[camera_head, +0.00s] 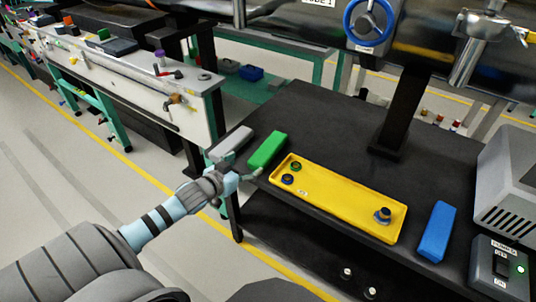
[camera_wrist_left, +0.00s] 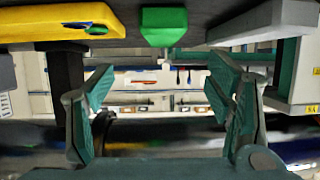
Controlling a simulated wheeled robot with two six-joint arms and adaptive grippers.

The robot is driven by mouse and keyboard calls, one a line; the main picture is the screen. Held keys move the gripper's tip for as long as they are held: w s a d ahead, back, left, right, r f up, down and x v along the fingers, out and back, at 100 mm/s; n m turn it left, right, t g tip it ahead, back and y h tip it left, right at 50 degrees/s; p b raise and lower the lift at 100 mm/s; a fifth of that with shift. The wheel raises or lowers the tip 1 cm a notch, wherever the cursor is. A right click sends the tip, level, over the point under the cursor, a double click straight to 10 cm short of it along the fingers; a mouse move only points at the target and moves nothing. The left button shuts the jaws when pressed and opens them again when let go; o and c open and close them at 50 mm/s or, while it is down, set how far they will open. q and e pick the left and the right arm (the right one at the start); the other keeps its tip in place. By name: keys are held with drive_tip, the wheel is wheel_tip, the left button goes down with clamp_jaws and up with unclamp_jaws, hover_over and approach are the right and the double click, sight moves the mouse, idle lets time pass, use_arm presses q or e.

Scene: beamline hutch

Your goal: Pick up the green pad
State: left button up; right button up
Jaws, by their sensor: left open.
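The green pad (camera_head: 267,149) is a long block lying on the black table (camera_head: 330,125) near its left edge, between a grey pad (camera_head: 231,144) and the yellow tray (camera_head: 335,197). My left gripper (camera_head: 242,170) is just off the table's edge, at the near end of the green pad, with its fingers apart and nothing between them. In the left wrist view the open fingers (camera_wrist_left: 160,105) frame an empty gap, and the end of the green pad (camera_wrist_left: 164,26) shows above that gap. My right gripper is not in view.
The yellow tray holds several small round parts. A blue pad (camera_head: 436,231) lies right of it, by a grey switch box (camera_head: 499,268). A black post (camera_head: 403,110) rises behind the tray. A white bench (camera_head: 140,75) stands at the left, with open floor in front.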

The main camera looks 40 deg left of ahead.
sight(261, 155)
use_arm(q)
drive_tip(key=b+x, duration=0.1)
drive_tip(key=x, duration=0.2)
drive_tip(key=b+x, duration=0.2)
drive_tip(key=x, duration=0.2)
drive_tip(key=shift+a+f, duration=0.1)
drive_tip(key=shift+f, duration=0.4)
drive_tip(key=b+x, duration=0.3)
drive_tip(key=x, duration=0.1)
drive_tip(key=shift+w+a+f+b, duration=0.1)
drive_tip(key=shift+a+b, duration=0.05)
drive_tip(key=shift+b, duration=0.15)
drive_tip(key=shift+w+f, duration=0.15)
drive_tip(key=shift+w, duration=0.2)
drive_tip(key=c, duration=0.9)
drive_tip(key=shift+r, duration=0.25)
drive_tip(key=c, duration=0.7)
drive_tip(key=shift+c, duration=0.2)
